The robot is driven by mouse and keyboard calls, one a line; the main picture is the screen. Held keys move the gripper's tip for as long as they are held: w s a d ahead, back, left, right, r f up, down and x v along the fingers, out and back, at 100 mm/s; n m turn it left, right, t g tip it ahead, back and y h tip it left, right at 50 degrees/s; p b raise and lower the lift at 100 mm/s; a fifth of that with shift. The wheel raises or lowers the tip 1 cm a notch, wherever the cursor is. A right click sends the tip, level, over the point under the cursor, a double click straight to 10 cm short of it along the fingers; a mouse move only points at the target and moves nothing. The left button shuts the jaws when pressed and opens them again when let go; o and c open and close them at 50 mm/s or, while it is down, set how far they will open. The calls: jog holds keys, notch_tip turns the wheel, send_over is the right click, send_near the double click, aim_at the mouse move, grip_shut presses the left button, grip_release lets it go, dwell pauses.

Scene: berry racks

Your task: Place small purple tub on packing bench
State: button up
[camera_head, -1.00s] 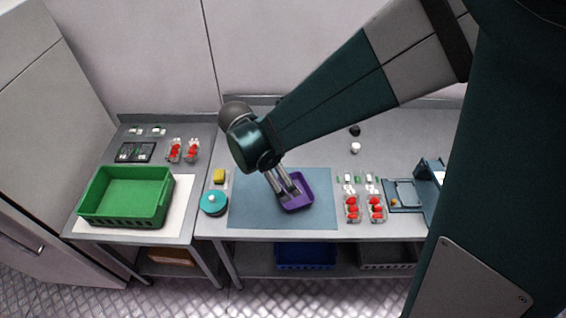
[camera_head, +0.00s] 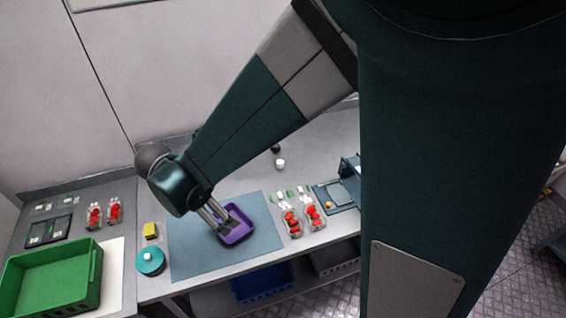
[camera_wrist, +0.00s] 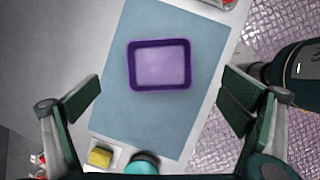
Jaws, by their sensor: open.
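The small purple tub (camera_head: 236,232) stands upright on the blue-grey mat of the packing bench (camera_head: 318,152). In the wrist view the tub (camera_wrist: 160,42) looks empty, with a pale inside. My gripper (camera_head: 224,222) is just over the tub in the head view and hides part of it. In the wrist view my gripper (camera_wrist: 158,100) is open, its two fingers wide apart, with nothing between them. The tub lies ahead of the fingertips there, apart from both fingers. The mat (camera_wrist: 125,120) shows bare around the tub.
A teal round pot (camera_head: 150,262) and a yellow sponge (camera_head: 150,230) stand left of the mat. Punnets of red berries (camera_head: 292,222) and a scale-like device (camera_head: 342,190) stand to its right. A green crate (camera_head: 92,285) is on the left table. A blue crate (camera_head: 262,284) is below the bench.

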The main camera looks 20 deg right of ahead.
jog(key=s+d+r+m+t+y, duration=0.2)
jog(key=s+d+r+m, duration=0.4)
jog(key=d+r+m, duration=0.2)
jog(key=s+d+r+m+t+y, duration=0.1)
jog(key=s+d+r+m+t, duration=0.2)
jog(key=s+d+r+m, duration=0.4)
jog(key=d+r+m, duration=0.2)
jog(key=d+m, duration=0.4)
jog(key=d, duration=0.1)
jog(key=shift+r+m+y, duration=0.15)
jog(key=shift+m+y, duration=0.15)
jog(key=shift+y, duration=0.1)
